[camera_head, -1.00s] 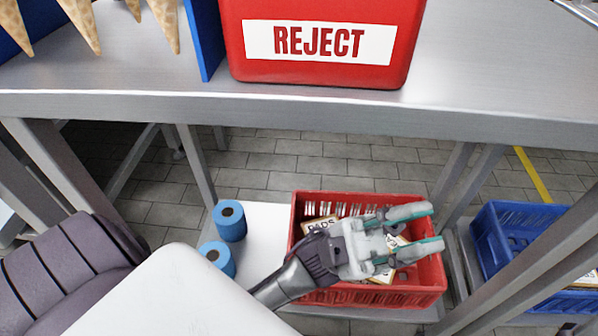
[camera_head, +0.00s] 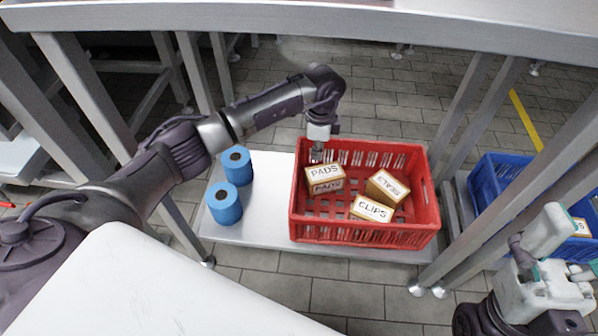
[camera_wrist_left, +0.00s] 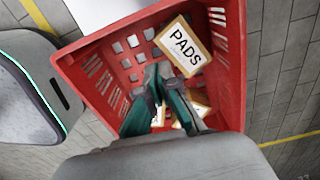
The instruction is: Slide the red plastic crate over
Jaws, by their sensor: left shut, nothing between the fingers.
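The red plastic crate (camera_head: 366,234) stands on a low shelf under the table, holding several small boxes, one marked PADS (camera_head: 324,178) and one marked CLIPS (camera_head: 371,211). My left gripper (camera_head: 317,155) points down into the crate at its back left, by the back wall. In the left wrist view its shut, empty fingers (camera_wrist_left: 158,74) reach inside the red crate (camera_wrist_left: 238,65), near the PADS box (camera_wrist_left: 183,46). My right gripper (camera_head: 565,254) is at the lower right, partly cut off, apart from the crate; its finger gap is unclear.
Two blue rolls (camera_head: 230,185) stand on the shelf (camera_head: 268,195) left of the crate. Table legs (camera_head: 467,110) rise to the right of it. A blue crate (camera_head: 487,180) stands further right. The tiled floor in front is clear.

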